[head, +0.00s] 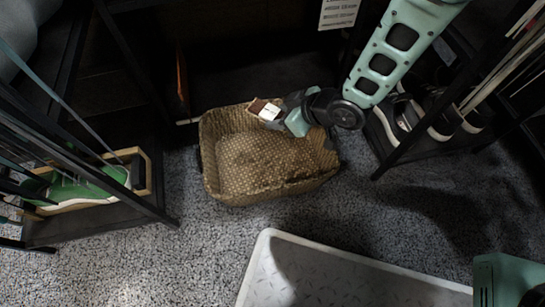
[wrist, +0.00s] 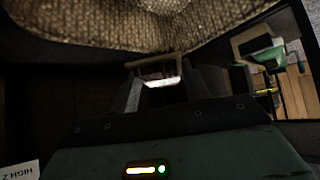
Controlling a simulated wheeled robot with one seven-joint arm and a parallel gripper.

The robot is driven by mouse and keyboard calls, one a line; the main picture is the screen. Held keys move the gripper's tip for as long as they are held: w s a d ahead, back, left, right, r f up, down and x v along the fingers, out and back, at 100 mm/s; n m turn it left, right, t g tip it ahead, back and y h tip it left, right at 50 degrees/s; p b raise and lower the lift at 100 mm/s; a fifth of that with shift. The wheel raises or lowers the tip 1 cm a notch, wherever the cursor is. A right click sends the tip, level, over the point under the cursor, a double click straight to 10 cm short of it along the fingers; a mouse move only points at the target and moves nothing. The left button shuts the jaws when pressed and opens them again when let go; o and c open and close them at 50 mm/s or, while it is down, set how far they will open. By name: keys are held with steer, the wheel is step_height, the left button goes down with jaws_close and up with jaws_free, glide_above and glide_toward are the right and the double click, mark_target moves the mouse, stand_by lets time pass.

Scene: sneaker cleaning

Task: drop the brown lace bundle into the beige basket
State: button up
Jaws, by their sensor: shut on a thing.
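The beige basket (head: 245,160) is a woven, open-topped bin on the grey speckled floor. Its inside looks empty in the head view, and its woven side (wrist: 105,32) shows at the top of the wrist view. My gripper (head: 275,108) is over the basket's far rim, near the middle of that edge. It is shut on the brown lace bundle (head: 258,106), a small brown piece with a white band. In the wrist view the bundle (wrist: 160,73) sits between the fingertips, dark with a bright white strip. The exact grip is dim there.
A black rack with a green-and-white shoe (head: 95,185) in a wooden tray stands left of the basket. Another black rack with several dark shoes (head: 425,118) is at right. A white patterned tray (head: 330,275) lies on the floor in front. Bare floor separates basket and tray.

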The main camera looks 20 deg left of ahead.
step_height(320, 180, down, 5)
steer(key=b, duration=0.4)
steer(key=o, duration=1)
steer(key=shift+p+v, duration=2.4)
steer(key=shift+v, duration=1.35)
